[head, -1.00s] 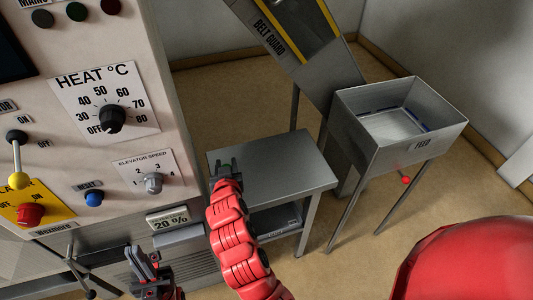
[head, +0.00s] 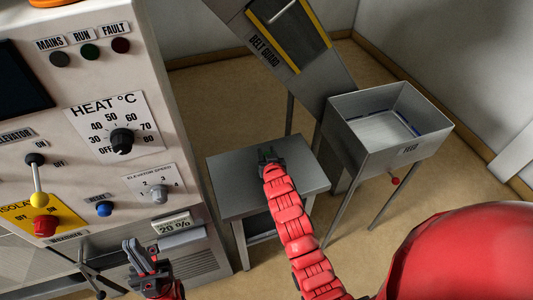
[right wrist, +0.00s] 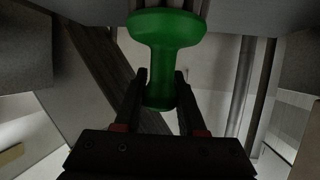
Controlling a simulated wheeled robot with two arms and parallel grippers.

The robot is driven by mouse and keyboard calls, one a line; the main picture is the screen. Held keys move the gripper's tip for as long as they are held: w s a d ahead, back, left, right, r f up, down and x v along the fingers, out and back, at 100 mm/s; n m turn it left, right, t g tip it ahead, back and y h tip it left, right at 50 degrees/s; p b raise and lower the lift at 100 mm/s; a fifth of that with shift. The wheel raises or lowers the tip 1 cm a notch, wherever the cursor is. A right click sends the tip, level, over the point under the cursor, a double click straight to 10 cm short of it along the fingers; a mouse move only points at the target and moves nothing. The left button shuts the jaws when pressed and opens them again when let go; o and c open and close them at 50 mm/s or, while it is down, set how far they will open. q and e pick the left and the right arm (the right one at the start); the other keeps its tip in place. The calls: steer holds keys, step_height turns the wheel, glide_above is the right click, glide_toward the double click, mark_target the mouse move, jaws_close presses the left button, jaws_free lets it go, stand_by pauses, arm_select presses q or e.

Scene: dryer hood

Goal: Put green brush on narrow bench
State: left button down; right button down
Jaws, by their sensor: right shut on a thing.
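The green brush (right wrist: 165,50) is in my right gripper (right wrist: 160,95), its flared green handle between the two fingers in the right wrist view. Its far end runs out of the top of that view. I cannot tell whether the brush touches the bench top. My left gripper (head: 142,254) is low in front of the control cabinet, away from the bench; its finger gap is unclear.
The control cabinet (head: 80,150), with knobs and a yellow-tipped lever (head: 38,185), stands left. The sloping belt guard (head: 275,45) rises behind the bench. The grey feed hopper (head: 385,130) stands to the right. The visible bench top is bare on both sides of my right arm.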

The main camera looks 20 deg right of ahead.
steer(key=shift+f+p, duration=0.3)
steer(key=shift+f, duration=0.55)
steer(key=shift+f, duration=0.1)
steer(key=shift+f+b, duration=0.2)
steer(key=shift+b, duration=0.15)
steer(key=c, duration=0.5)
jaws_free()
steer(key=shift+r, duration=0.15)
